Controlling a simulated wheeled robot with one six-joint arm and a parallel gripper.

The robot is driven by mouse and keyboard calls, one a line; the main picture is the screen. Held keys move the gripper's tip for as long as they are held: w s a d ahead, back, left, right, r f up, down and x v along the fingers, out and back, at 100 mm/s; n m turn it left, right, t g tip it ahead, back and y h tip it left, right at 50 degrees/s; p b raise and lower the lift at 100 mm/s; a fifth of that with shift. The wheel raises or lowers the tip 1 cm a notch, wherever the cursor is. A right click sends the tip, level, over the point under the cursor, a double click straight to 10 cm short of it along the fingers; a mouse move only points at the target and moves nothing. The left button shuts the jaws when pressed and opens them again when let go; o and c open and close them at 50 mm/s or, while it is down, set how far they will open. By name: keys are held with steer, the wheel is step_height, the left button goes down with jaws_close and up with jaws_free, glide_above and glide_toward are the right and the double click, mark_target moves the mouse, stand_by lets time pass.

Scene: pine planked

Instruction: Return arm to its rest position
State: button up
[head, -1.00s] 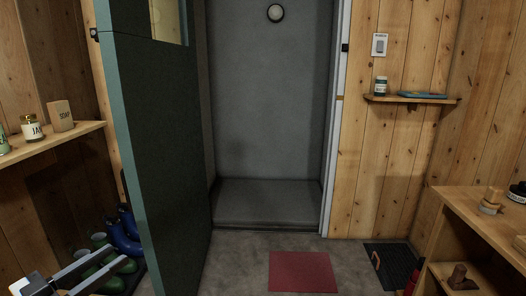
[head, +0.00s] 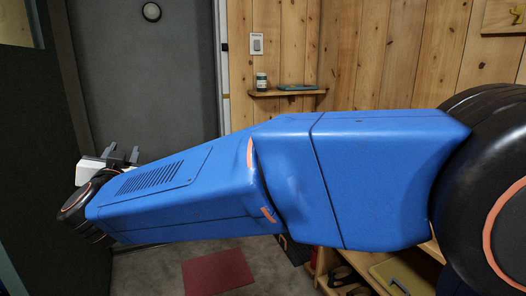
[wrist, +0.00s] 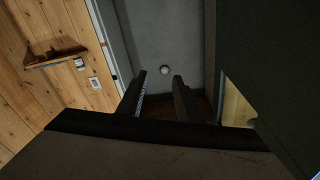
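My blue arm stretches across the head view from the right edge to the left. My gripper (head: 122,155) is at its left end, in front of the grey doorway recess (head: 140,70). In the wrist view the two dark fingers of my gripper (wrist: 160,88) stand apart with nothing between them, so it is open and empty. My arm hides part of the floor and the lower wall.
The dark green door (head: 50,170) stands open at the left, close to my gripper; it also shows at right in the wrist view (wrist: 285,70). A small wall shelf (head: 290,92) holds a jar (head: 261,82). A red mat (head: 218,272) lies on the floor.

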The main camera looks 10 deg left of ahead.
steer(key=w+d+r+n+g+y, duration=0.1)
steer(key=w+d, duration=0.3)
steer(key=d, duration=0.3)
steer(key=w+d+r+n+g+y, duration=0.1)
steer(key=w+d, duration=0.3)
steer(key=d, duration=0.4)
steer(key=d+f+n+g+h, duration=0.1)
steer(key=d+f+g, duration=0.15)
steer(key=d, duration=0.75)
steer(key=d+f+g+h, duration=0.1)
steer(key=d+f, duration=0.2)
steer(key=d, duration=0.7)
steer(key=s+d+f+m+g+h, duration=0.1)
steer(key=s+d+f+g+h, duration=0.1)
steer(key=s+d+f, duration=0.5)
steer(key=s+d+f+m+g+h, duration=0.2)
steer(key=s+d+f, duration=0.5)
steer(key=d, duration=0.9)
steer(key=s+d+f+m+g+h, duration=0.1)
steer(key=s+d+f+g+h, duration=0.1)
steer(key=s+d+f+h, duration=0.2)
steer(key=s+d+f, duration=0.3)
steer(key=s+d, duration=0.5)
steer(key=shift+s+f+m, duration=0.2)
steer(key=shift+f+m, duration=0.1)
steer(key=shift+f, duration=0.1)
